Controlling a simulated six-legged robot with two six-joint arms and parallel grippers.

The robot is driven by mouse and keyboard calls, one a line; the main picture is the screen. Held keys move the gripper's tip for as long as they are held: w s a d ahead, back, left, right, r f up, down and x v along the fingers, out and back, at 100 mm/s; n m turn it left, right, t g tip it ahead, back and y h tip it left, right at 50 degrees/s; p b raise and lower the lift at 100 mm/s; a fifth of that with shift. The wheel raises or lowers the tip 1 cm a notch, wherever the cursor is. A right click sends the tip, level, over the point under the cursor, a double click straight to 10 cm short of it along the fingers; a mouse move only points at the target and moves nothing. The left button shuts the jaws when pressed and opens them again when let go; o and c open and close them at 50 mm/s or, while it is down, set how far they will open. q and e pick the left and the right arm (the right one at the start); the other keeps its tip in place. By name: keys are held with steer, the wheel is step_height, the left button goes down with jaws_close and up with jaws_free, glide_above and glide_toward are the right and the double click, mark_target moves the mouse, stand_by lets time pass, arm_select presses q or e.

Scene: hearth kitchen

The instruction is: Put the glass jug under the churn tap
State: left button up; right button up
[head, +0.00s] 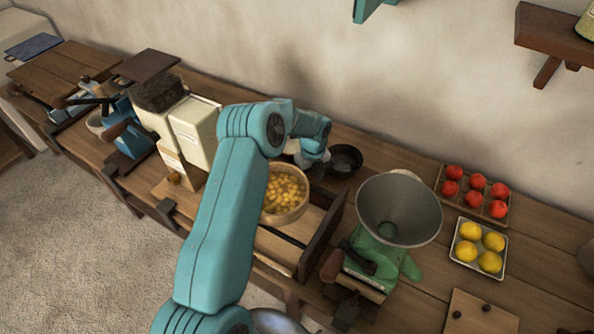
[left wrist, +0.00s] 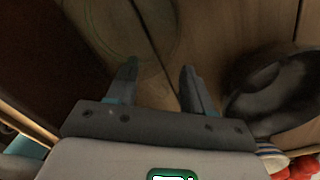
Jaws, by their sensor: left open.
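My left arm reaches across the worktop in the head view, and its gripper (head: 318,170) is low over the counter behind the bowl of yellow pieces. In the left wrist view the left gripper (left wrist: 159,82) is open, with nothing between its fingers. A faint, clear rounded outline, perhaps the glass jug (left wrist: 172,45), shows on the wood beyond the fingertips; in the head view I cannot make the jug out. A pale upright box-like container (head: 195,132) with a small brass fitting low in front may be the churn; I cannot be sure. My right gripper is not in view.
A dark bowl (head: 345,160) stands close right of the left gripper. The bowl of yellow pieces (head: 284,193) is in front. Farther right are a green device with a grey pan (head: 399,208), red fruit (head: 476,189) and lemons (head: 480,246). A wall shelf (head: 550,32) is upper right.

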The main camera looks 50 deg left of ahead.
arm_select(q)
steer(key=shift+s+r, duration=0.1)
steer(key=c, duration=0.5)
jaws_close()
steer(key=shift+r, duration=0.1)
